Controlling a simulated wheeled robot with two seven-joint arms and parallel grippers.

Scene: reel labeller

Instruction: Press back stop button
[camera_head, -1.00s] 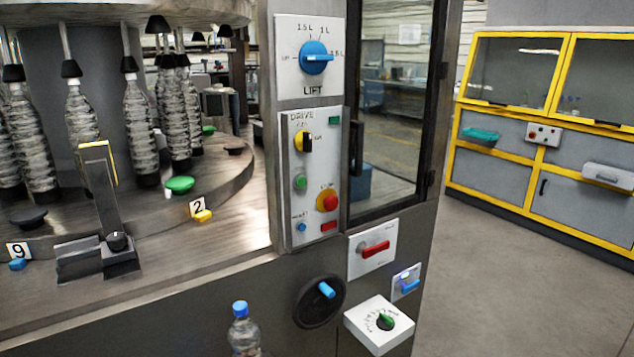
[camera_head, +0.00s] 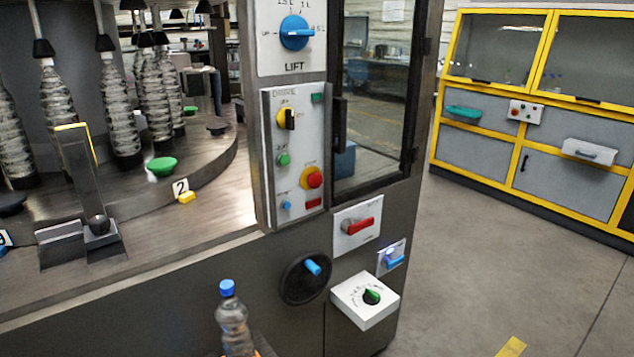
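A red stop button on a yellow base (camera_head: 312,179) sits low on the grey drive panel (camera_head: 297,150) of the machine in front of me. A small control box (camera_head: 525,112) on the yellow-framed cabinet at the back right also carries a red button; it is too small to read. Nothing touches either button. Neither of my grippers is in view.
The lift panel with a blue knob (camera_head: 296,33) is above the drive panel. A red switch (camera_head: 358,226), a black handwheel (camera_head: 305,279) and a white dial box (camera_head: 365,299) are below. A bottle (camera_head: 233,325) stands at the bottom.

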